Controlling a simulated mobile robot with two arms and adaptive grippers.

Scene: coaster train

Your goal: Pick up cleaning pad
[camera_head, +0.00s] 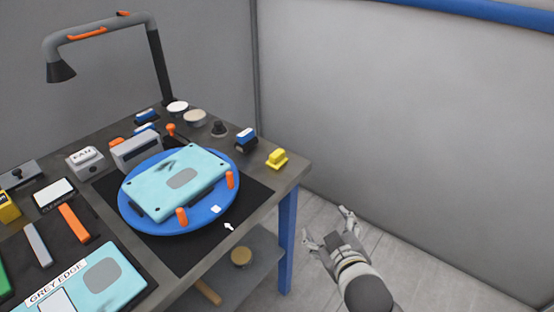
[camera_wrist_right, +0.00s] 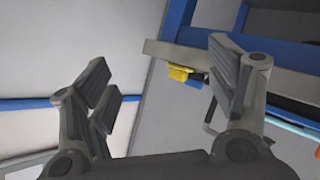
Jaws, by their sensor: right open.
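No label marks the cleaning pad. A small yellow block with a raised grip (camera_head: 277,158) sits at the right corner of the table, and a blue, white and dark block (camera_head: 246,138) sits just behind it; I cannot tell for sure which is the pad. In the right wrist view, a yellow piece (camera_wrist_right: 179,73) and a blue piece beside it show at the table edge between my fingers, farther off. My right gripper (camera_head: 325,228) is open and empty, off the table's right side over the floor, apart from both blocks. My left gripper is not in view.
The dark table (camera_head: 292,180) holds a blue round turntable (camera_head: 150,224) with a light-blue panel (camera_head: 180,180) and orange pegs. A lamp (camera_head: 160,65) stands behind. A blue table leg (camera_head: 287,240) and lower shelf are near my gripper. A grey wall is at the right.

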